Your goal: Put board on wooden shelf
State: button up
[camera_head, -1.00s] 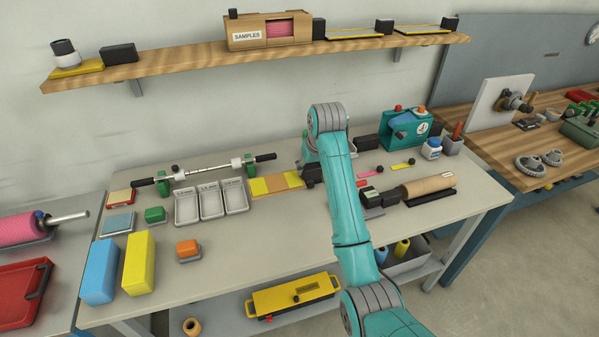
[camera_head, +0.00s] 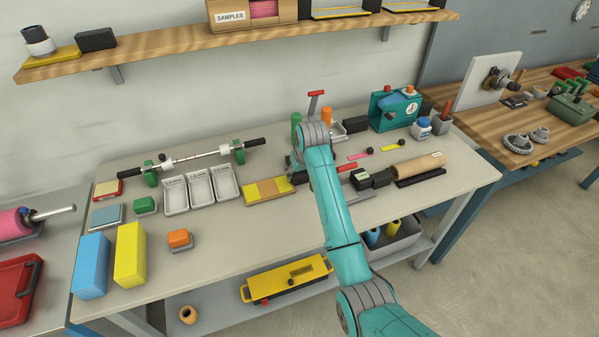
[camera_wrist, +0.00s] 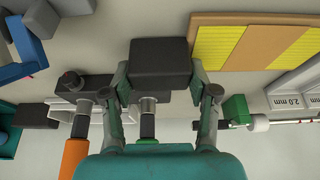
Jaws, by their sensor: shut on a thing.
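The board (camera_head: 268,189) is a flat tan panel with yellow bands. In the head view it is beside the grey trays; I cannot tell if it touches the table. In the wrist view the board (camera_wrist: 235,42) is at the upper right, with a black block (camera_wrist: 160,62) against its edge, apparently its handle. My gripper (camera_wrist: 160,78) is shut on this block, one finger on each side. In the head view my arm hides the gripper and most of the block. The wooden shelf (camera_head: 160,43) is on the wall above the table.
The shelf bears a cup and black block at left, a SAMPLES box (camera_head: 252,14) in the middle and yellow-edged boards at right. Bare shelf lies left of the box. A rod on green stands (camera_head: 200,158) and a teal machine (camera_head: 392,108) stand on the table.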

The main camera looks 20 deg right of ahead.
jog(key=o, duration=1.3)
jog(key=shift+f, duration=0.1)
jog(key=shift+c, duration=0.2)
